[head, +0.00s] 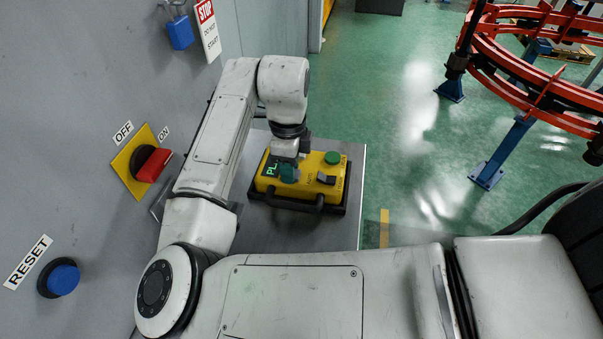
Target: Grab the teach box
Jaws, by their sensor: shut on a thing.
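The teach box (308,187) is a yellow case with a black base and a dark front handle. It lies on the grey metal shelf (342,225) in the head view, with a green button and a dark switch on its top. My gripper (288,166) reaches down onto the box's top, left of the green button, and is shut on it at a small dark teal part. The fingertips are small here and partly hidden. The box looks flat on the shelf; I cannot tell whether it is lifted.
The grey cabinet wall on the left carries a red rotary switch (153,164), a blue reset button (62,279) and a blue padlock (180,32). An orange curved rail (540,90) stands on blue posts at the right. Green floor (400,130) lies clear between.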

